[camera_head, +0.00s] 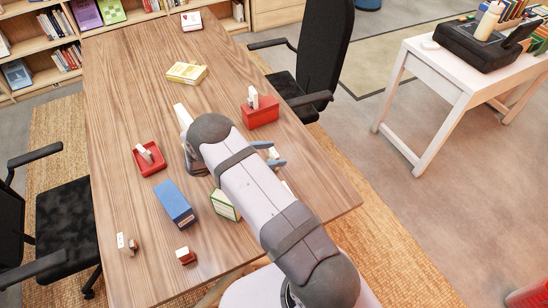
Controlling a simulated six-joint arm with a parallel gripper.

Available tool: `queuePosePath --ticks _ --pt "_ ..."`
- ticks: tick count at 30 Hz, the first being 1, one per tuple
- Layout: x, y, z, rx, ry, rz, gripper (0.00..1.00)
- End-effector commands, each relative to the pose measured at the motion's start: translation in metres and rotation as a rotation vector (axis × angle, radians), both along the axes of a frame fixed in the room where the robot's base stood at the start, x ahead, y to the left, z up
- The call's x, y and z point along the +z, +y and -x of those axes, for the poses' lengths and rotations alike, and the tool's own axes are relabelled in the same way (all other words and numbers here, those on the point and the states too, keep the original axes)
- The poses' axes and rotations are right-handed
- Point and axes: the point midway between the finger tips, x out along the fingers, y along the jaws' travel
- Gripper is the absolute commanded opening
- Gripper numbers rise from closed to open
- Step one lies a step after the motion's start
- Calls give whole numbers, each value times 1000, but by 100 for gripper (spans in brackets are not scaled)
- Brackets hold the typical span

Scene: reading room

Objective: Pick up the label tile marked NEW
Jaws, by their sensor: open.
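No marking NEW can be read at this size, so I cannot tell which piece is the label tile. Small pale pieces stand in a red tray (157,166) at the left and in a red holder (261,117) at the right. A small white piece with a brown part (123,242) is at the front left. A small red-and-white piece (185,255) is near the front edge. My arm hides part of the table.
On the wooden table (130,100) are a yellow box (186,72), a blue box (174,204), a green-and-white box (223,204) and a white item (183,115) partly behind my arm. Black chairs (325,50) flank it. The table's far middle is mostly clear.

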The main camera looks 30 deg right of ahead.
Motion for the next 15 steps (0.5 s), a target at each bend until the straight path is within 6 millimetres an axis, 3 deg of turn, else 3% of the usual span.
queuePosePath --ticks 11,12,15 --pt "-5 -11 0 1 -1 0 58" --pt "-5 -11 0 1 -1 0 55" --pt "-5 -11 0 1 -1 0 32"
